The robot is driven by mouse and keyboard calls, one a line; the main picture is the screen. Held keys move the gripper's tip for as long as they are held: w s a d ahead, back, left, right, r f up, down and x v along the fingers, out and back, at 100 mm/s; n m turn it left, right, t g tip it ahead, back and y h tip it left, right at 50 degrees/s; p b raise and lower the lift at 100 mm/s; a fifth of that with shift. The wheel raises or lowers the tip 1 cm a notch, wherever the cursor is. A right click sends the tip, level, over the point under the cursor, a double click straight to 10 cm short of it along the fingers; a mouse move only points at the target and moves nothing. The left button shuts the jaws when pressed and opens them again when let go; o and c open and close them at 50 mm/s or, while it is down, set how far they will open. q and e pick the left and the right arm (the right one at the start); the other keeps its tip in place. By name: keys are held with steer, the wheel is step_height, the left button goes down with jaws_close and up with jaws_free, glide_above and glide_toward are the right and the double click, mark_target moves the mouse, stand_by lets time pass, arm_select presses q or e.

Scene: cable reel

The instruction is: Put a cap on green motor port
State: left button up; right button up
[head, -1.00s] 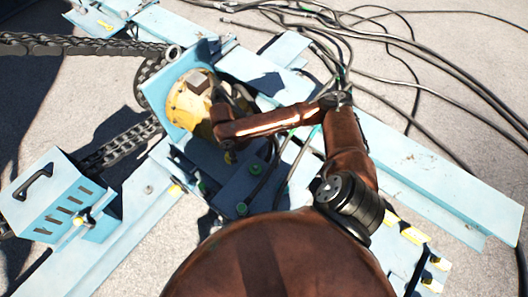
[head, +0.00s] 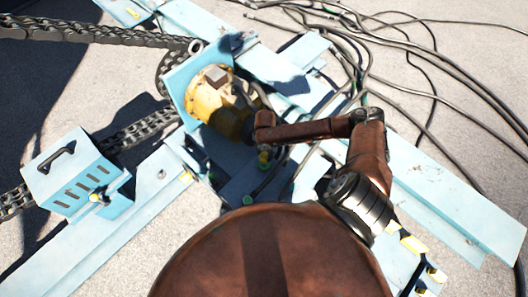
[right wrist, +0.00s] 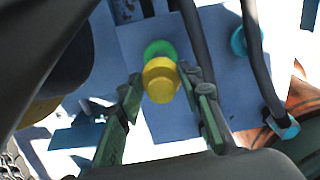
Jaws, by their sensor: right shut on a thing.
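A yellow cap (right wrist: 162,82) sits between the two fingertips of my right gripper (right wrist: 163,88), which is shut on it. The green motor port (right wrist: 158,49) shows just behind the cap, partly covered by it. The cap looks nearly in line with the port; I cannot tell whether they touch. In the head view the yellow cap (head: 264,157) is a small spot below my right gripper (head: 265,146), beside the yellow motor (head: 215,95). My left gripper is not in view.
Another green fitting (head: 247,200) is on the blue frame closer to me. Black hoses run close by the port, and a teal-ended hose (right wrist: 288,129) lies at right in the wrist view. A chain (head: 140,130) and a blue handled box (head: 68,175) are at left.

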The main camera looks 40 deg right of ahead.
step_height(320, 180, down, 4)
steer(key=b, duration=0.3)
steer(key=shift+f+b, duration=0.2)
steer(key=shift+b, duration=0.1)
steer(key=shift+f, duration=0.75)
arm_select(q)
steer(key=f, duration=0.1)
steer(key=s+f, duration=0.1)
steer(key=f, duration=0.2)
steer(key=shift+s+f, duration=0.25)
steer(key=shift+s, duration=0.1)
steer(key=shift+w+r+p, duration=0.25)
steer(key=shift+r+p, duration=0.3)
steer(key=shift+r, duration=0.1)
arm_select(e)
steer(key=shift+d, duration=0.1)
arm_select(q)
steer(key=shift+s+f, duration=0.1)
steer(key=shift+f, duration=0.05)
arm_select(e)
steer(key=shift+f, duration=0.35)
steer(key=o, duration=1.3)
steer(key=shift+c, duration=0.2)
steer(key=shift+r, duration=0.1)
step_height(320, 180, up, 12)
steer(key=shift+f, duration=0.1)
